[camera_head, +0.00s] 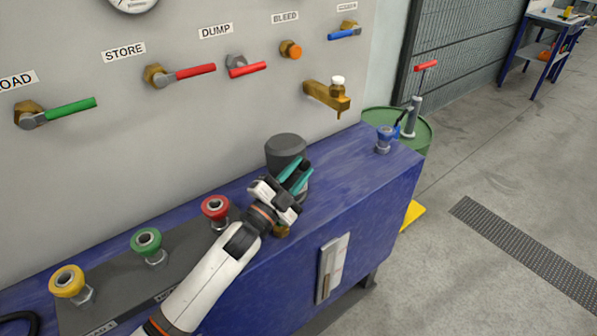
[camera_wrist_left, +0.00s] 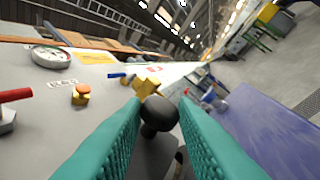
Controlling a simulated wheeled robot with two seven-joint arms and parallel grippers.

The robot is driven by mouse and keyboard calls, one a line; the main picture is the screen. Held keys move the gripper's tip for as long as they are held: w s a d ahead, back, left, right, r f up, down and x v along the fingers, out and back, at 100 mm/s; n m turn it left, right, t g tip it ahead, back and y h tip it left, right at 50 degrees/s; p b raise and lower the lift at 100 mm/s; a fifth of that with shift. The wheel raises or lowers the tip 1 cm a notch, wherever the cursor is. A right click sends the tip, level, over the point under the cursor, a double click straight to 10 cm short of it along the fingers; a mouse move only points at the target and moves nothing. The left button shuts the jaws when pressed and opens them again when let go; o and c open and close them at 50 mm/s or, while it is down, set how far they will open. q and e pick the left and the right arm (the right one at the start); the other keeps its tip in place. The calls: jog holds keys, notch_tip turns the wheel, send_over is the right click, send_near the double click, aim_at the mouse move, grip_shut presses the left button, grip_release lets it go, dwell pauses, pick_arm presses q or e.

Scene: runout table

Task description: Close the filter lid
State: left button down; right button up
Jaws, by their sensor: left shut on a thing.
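The filter is a round housing on the blue bench top with a dark grey upper part (camera_head: 286,147), which I take for its lid. My left gripper (camera_head: 295,177) reaches across its front from the lower left, with teal fingers beside the lid. In the left wrist view, the teal fingers (camera_wrist_left: 158,125) are on either side of a black round knob (camera_wrist_left: 158,111), and the gripper is shut on it. A dark grey surface (camera_wrist_left: 152,158) shows below the knob. The arm hides much of the housing, and I cannot tell how far the lid stands open. My right gripper is out of view.
Yellow (camera_head: 68,281), green (camera_head: 146,241) and red (camera_head: 215,207) couplings stand on the bench (camera_head: 350,190) left of the filter. A brass tap (camera_head: 327,95) juts from the panel behind. A blue-topped fitting (camera_head: 384,137) stands at the right end; bench between is clear.

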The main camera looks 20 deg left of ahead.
pick_arm(q)
jog(key=c, duration=1.5)
grip_release()
jog(key=shift+w+a+f, duration=0.15)
jog(key=shift+a+f, duration=0.05)
jog(key=shift+a, duration=0.05)
jog(key=shift+o, duration=0.2)
jog(key=b+v, duration=0.2)
jog(key=v, duration=1)
jog(key=shift+b, duration=0.35)
jog(key=shift+r, duration=0.1)
